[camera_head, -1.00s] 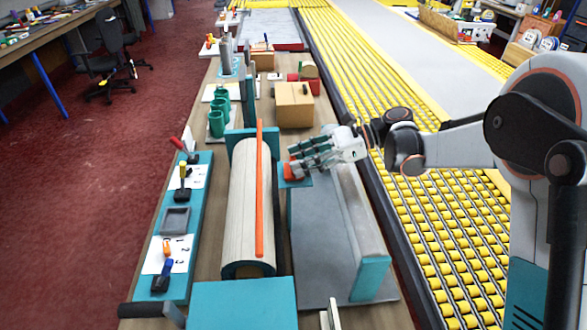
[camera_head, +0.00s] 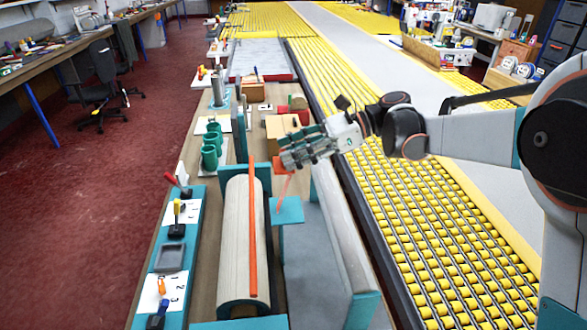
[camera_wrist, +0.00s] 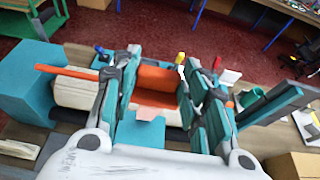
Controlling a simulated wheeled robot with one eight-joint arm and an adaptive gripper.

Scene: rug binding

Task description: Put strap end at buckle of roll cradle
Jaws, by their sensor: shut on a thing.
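The pale roll (camera_head: 240,245) lies lengthwise in the teal-ended roll cradle (camera_head: 258,322), with an orange strip (camera_head: 254,235) along its top. My gripper (camera_head: 288,158) is above the far right side of the roll. It is shut on the orange strap end (camera_head: 283,184), whose thin band runs down from the fingers toward a teal plate (camera_head: 289,211). In the wrist view, orange strap material (camera_wrist: 157,88) shows between the two fingers, with a pink patch below it. I cannot pick out the buckle for sure; fingers hide part of that area.
A grey upright panel (camera_head: 340,240) stands right of the roll, beside the yellow roller conveyor (camera_head: 430,230). A teal tool board (camera_head: 183,240) lies to the left. Green cups (camera_head: 210,150) and a cardboard box (camera_head: 280,126) stand beyond the cradle.

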